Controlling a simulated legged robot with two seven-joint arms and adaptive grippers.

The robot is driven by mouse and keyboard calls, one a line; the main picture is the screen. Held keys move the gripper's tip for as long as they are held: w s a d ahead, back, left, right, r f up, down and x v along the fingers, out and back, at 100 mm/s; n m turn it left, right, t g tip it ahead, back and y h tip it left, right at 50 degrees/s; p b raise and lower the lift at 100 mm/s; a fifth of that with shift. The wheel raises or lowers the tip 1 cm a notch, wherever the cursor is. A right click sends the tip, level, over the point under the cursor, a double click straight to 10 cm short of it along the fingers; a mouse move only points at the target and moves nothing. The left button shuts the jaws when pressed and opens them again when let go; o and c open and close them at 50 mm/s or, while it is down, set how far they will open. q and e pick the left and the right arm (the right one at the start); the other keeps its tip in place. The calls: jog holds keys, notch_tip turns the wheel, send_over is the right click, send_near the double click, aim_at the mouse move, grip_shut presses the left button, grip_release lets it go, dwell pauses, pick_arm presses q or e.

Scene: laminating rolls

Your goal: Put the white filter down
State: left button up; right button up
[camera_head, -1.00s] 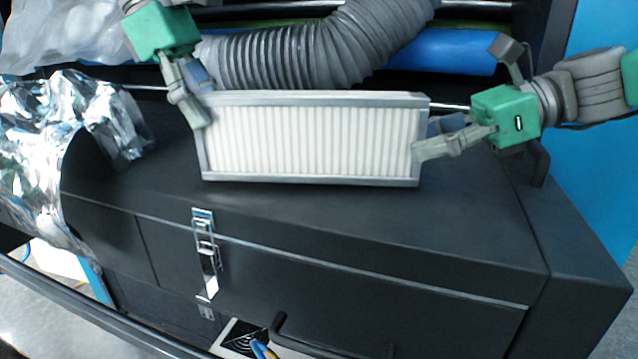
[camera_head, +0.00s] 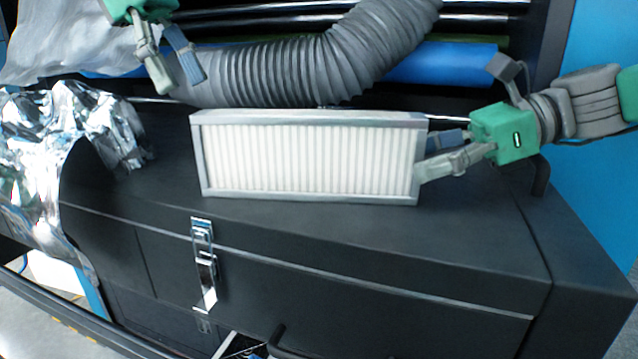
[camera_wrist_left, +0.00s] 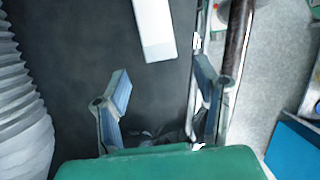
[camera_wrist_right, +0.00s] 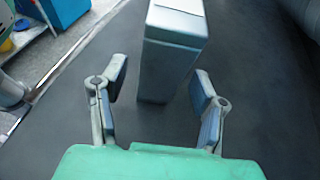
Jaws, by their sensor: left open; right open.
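The white filter (camera_head: 310,160), a pleated panel in a grey frame, stands upright on its long edge on the black cabinet top (camera_head: 470,230). My left gripper (camera_head: 178,80) is open and empty, above and left of the filter, apart from it. In the left wrist view the filter's end (camera_wrist_left: 155,30) lies beyond the open fingers (camera_wrist_left: 160,95). My right gripper (camera_head: 442,152) is open at the filter's right end. In the right wrist view the filter's end (camera_wrist_right: 175,40) stands ahead of and partly between the spread fingers (camera_wrist_right: 162,90); contact cannot be told.
A grey corrugated hose (camera_head: 300,65) runs behind the filter. Crumpled silver foil (camera_head: 60,150) covers the cabinet's left end. A metal latch (camera_head: 204,265) is on the cabinet front. A blue roll (camera_head: 440,63) lies at the back. The cabinet top before the filter is clear.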

jog(key=shift+d, duration=0.15)
pick_arm(q)
jog(key=v, duration=0.4)
jog(key=shift+a+r, duration=0.2)
jog(key=shift+r, duration=0.15)
pick_arm(e)
jog(key=v, duration=1.1)
jog(key=shift+d, duration=0.3)
jog(key=shift+w+r, duration=0.1)
jog(key=shift+r, duration=0.05)
